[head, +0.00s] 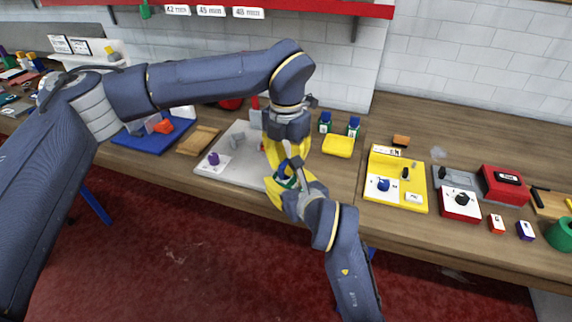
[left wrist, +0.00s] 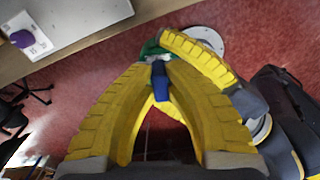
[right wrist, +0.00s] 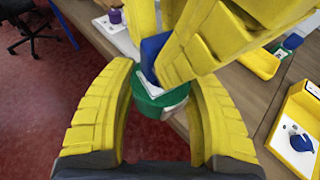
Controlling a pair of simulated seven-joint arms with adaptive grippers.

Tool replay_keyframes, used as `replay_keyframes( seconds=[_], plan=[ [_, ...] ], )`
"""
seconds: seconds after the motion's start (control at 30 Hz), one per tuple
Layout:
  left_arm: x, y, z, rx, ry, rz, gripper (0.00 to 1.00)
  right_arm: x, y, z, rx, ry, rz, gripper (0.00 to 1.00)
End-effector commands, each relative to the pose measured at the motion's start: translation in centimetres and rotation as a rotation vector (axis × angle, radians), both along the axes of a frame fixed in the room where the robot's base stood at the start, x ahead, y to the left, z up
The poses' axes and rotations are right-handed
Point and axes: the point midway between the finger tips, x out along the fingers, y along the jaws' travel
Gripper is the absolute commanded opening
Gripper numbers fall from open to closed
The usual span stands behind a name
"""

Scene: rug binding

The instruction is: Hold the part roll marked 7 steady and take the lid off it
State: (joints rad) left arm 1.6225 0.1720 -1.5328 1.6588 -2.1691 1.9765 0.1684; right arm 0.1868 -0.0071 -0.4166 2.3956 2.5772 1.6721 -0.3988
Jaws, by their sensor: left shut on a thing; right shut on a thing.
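A green part roll (right wrist: 152,104) with a white layer on top and a blue lid piece (right wrist: 152,52) shows in the right wrist view; I cannot read its mark. My right gripper (head: 286,190) comes from below and is shut around the green roll. My left gripper (head: 285,164) comes from above and is shut on the blue lid piece, which also shows between its fingers in the left wrist view (left wrist: 160,84). The lid piece and roll are close together, and I cannot tell if they are apart. Both appear held in the air by the bench's front edge.
A grey board (head: 232,168) with a purple knob (head: 213,158) lies left of the grippers. A yellow tray (head: 338,146) and a yellow box (head: 396,202) stand to the right. A green roll (head: 562,234) is at the far right. Red floor is open in front.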

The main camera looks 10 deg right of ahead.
Motion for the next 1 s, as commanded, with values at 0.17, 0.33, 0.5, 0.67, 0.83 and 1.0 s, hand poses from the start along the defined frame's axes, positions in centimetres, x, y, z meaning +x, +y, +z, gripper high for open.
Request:
replay_keyframes(
  seconds=[0.17, 0.33, 0.5, 0.67, 0.83, 1.0],
  plan=[
    [0.0, 0.0, 0.6, 0.0, -0.001, 0.0, 0.0, 0.0, 0.0, 0.0, 0.0, 0.0, 0.0, 0.04],
    [0.0, 0.0, 1.1, 0.0, 0.0, 0.0, 0.0, 0.0, 0.0, 0.0, 0.0, 0.0, 0.0, 0.04],
    [0.0, 0.0, 1.4, 0.0, 0.0, 0.0, 0.0, 0.0, 0.0, 0.0, 0.0, 0.0, 0.0, 0.04],
    [0.0, 0.0, 1.4, 0.0, 0.0, 0.0, 0.0, 0.0, 0.0, 0.0, 0.0, 0.0, 0.0, 0.04],
    [0.0, 0.0, 1.4, 0.0, 0.0, 0.0, 0.0, 0.0, 0.0, 0.0, 0.0, 0.0, 0.0, 0.04],
    [0.0, 0.0, 2.2, 0.0, -0.001, 0.0, 0.0, 0.0, 0.0, 0.0, 0.0, 0.0, 0.0, 0.04]
  ],
)
